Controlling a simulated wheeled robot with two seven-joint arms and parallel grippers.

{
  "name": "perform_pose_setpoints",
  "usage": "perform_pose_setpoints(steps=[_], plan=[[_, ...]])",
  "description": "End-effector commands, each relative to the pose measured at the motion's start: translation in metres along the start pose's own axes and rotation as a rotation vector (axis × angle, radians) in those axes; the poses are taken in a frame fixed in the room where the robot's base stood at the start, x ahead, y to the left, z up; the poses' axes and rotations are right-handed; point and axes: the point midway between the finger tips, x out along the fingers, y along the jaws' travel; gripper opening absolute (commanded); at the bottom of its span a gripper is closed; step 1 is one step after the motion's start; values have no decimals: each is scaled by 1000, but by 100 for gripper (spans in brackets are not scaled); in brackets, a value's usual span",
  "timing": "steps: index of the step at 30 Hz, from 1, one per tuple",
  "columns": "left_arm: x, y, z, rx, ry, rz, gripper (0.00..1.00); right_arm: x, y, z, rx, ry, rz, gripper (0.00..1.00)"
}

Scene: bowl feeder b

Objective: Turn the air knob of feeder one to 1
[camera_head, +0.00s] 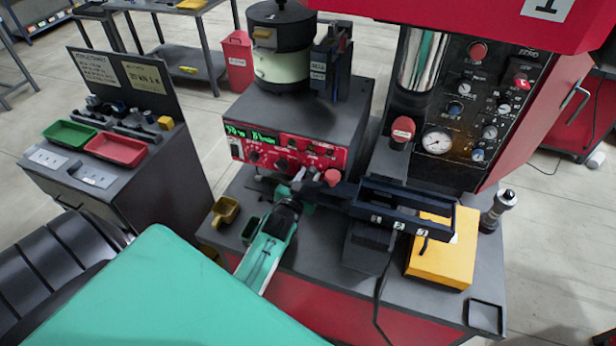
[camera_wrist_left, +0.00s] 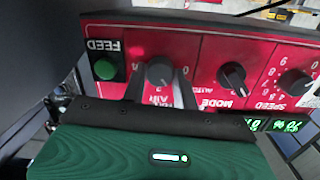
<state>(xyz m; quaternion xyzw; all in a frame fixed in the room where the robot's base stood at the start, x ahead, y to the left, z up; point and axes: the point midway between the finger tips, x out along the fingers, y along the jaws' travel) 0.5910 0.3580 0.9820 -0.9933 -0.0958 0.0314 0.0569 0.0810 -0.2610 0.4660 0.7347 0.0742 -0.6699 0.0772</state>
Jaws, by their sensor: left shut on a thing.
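The air knob (camera_wrist_left: 160,72) is a grey dial on the red control panel (camera_wrist_left: 215,45), which appears upside down in the left wrist view. My left gripper (camera_wrist_left: 158,90) has one finger on each side of the knob and is shut on it. Part of the AIR label and scale is hidden by the fingers, so I cannot tell the exact setting. In the head view the left gripper (camera_head: 300,183) is at the lower edge of the red panel (camera_head: 240,150) under the bowl feeder (camera_head: 281,62). My right gripper is not in view.
Beside the air knob are a green FEED button (camera_wrist_left: 105,68), a MODE knob (camera_wrist_left: 231,76) and a SPEED knob (camera_wrist_left: 295,82). A dark rail frame (camera_head: 400,208) and a yellow block (camera_head: 440,262) stand to the right. Small yellow bin (camera_head: 225,210) lies left of my arm.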

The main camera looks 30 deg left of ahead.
Motion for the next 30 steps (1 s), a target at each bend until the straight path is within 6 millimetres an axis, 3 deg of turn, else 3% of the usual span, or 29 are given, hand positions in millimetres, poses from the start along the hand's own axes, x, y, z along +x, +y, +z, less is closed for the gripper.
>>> perform_pose_setpoints(steps=[9, 24, 25, 28, 30], plan=[[-1, 0, 2, -104, 0, 5, 7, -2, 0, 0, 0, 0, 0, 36], [-1, 0, 3, -119, 0, 6, 7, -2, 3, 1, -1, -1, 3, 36], [-1, 0, 3, -119, 0, 6, 33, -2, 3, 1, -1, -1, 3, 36], [-1, 0, 2, -119, 1, 6, 51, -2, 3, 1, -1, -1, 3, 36], [0, 0, 2, -119, 2, 6, 51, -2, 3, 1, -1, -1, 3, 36]])
